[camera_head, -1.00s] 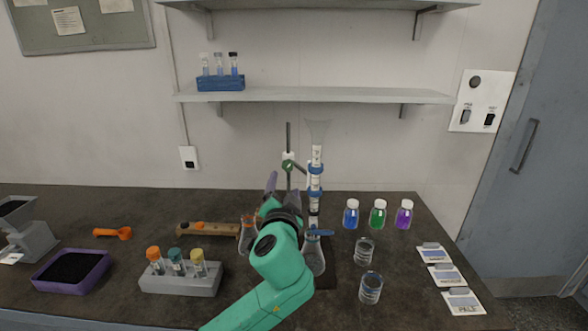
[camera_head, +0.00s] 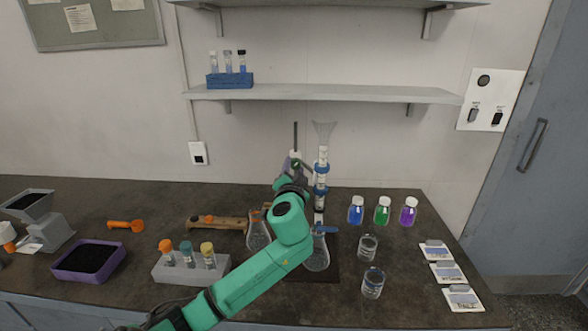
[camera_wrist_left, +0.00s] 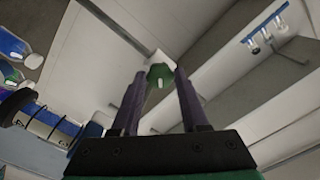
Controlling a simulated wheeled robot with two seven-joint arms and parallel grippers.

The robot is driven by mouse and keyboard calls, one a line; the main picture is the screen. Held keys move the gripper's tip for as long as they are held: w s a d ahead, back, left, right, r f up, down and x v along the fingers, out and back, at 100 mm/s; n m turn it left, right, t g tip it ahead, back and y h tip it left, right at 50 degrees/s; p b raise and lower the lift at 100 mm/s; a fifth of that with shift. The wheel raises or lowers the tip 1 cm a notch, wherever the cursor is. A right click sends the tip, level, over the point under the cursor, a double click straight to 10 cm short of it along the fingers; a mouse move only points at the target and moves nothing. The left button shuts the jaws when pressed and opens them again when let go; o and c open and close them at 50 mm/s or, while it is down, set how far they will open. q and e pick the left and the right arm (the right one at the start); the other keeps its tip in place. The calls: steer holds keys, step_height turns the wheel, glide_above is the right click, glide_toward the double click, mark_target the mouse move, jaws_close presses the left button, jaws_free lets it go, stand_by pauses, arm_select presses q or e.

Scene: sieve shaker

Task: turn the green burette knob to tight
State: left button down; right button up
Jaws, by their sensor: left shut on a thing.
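The green knob (camera_wrist_left: 159,73) shows in the left wrist view between the tips of my two purple fingers. It sits on a white block on the stand beside the burette (camera_head: 321,172). In the head view only a little of the knob (camera_head: 296,163) shows, as my gripper partly hides it. My left gripper (camera_wrist_left: 159,80) is shut on the knob; in the head view the gripper (camera_head: 292,165) is up at the stand's clamp. The burette is upright, with a clear funnel-like top and blue clamp rings. My right gripper is not in view.
A flask (camera_head: 317,259) stands under the burette and another flask (camera_head: 258,238) is left of it. Beakers (camera_head: 368,247) and capped bottles (camera_head: 382,212) stand to the right. A tube rack (camera_head: 190,276) is at front left. A shelf (camera_head: 330,95) is behind.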

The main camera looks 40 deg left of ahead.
arm_select(q)
steer(key=m+p, duration=0.1)
steer(key=m, duration=0.3)
steer(key=shift+r+m+p, duration=0.1)
steer(key=shift+m+p, duration=0.2)
steer(key=shift+p, duration=0.1)
steer(key=shift+m+p, duration=1)
steer(key=shift+m, duration=1.3)
steer(key=shift+c, duration=2.2)
jaws_free()
